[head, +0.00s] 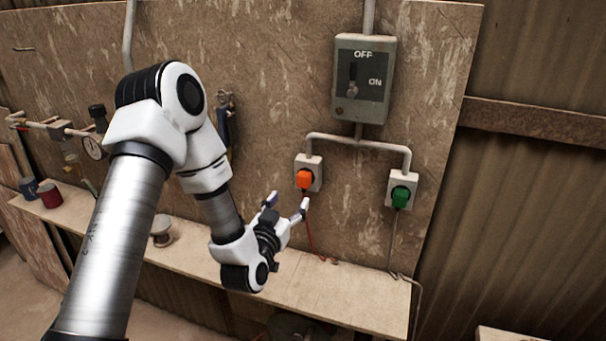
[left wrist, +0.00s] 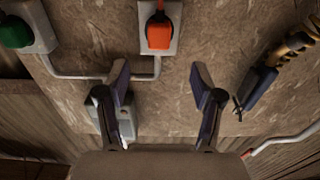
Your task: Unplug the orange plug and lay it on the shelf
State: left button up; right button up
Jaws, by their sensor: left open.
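The orange plug (head: 304,179) sits in the left socket box (head: 315,163) on the board, with a thin red cord hanging to the shelf (head: 310,287). My left gripper (head: 288,201) is open and empty, just left of and below the orange plug, apart from it. In the left wrist view the plug (left wrist: 158,31) is at the top, beyond the spread fingertips (left wrist: 159,76). My right gripper is not in view.
A green plug (head: 400,196) is in the right socket. Above is a grey switch box (head: 363,80) marked OFF and ON, its lever upright under OFF. A roll or cup (head: 162,231) and cans (head: 49,195) stand further left. The shelf's right part is mostly clear.

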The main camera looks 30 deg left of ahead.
aim_at(302, 183)
pick_arm(q)
jog(key=x, duration=0.8)
jog(key=shift+w+d+f, duration=0.1)
jog(key=shift+w+f, duration=0.15)
jog(key=shift+w, duration=0.05)
jog(key=shift+w+r, duration=0.1)
jog(key=shift+w, duration=0.3)
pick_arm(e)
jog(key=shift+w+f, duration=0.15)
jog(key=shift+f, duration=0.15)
pick_arm(q)
jog(key=shift+b, duration=0.5)
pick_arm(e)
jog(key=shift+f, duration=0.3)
pick_arm(q)
grip_shut()
